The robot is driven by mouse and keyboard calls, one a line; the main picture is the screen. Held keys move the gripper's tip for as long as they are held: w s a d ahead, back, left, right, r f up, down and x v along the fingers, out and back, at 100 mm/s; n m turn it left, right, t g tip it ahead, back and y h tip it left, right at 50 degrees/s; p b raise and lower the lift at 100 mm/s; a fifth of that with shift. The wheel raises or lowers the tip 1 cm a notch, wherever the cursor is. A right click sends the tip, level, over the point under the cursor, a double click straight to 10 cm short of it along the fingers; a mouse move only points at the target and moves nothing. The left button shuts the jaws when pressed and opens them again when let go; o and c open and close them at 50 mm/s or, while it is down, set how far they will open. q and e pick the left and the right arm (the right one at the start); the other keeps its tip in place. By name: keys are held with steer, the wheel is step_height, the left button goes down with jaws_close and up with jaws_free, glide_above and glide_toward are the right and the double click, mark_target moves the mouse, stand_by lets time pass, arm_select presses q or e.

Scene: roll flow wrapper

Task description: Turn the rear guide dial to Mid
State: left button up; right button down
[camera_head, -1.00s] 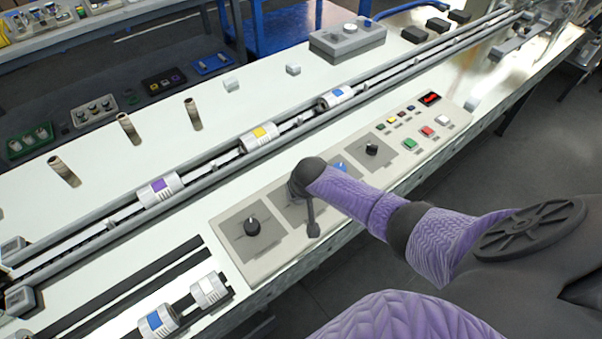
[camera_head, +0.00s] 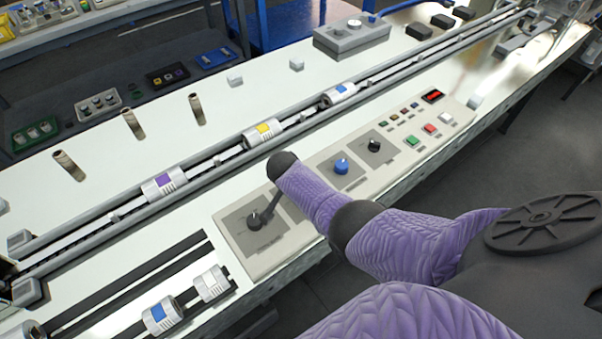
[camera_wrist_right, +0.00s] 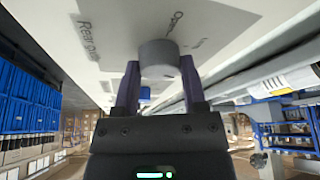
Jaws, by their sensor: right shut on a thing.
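The rear guide dial (camera_wrist_right: 158,54) is a round grey knob in the right wrist view, on a pale panel with a partly visible "Rear gui…" label (camera_wrist_right: 88,38) and an "Op…" mark (camera_wrist_right: 175,20). My right gripper (camera_wrist_right: 160,72) is shut on this dial, one finger on each side. In the head view the gripper (camera_head: 262,216) is at the dark dial (camera_head: 253,221) at the left end of the control panel (camera_head: 240,262). The dial's pointer is hidden, so its setting cannot be told. My left gripper is not in view.
A blue dial (camera_head: 341,166) and a black dial (camera_head: 375,146) sit farther right on the panel, beyond my arm, with coloured buttons (camera_head: 411,141) past them. The conveyor (camera_head: 210,164) with labelled rolls runs behind. Two rolls (camera_head: 162,316) lie on dark rails at the front left.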

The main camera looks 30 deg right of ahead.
steer(key=shift+m, duration=0.6)
steer(key=shift+c, duration=2.3)
jaws_free()
steer(key=o, duration=0.3)
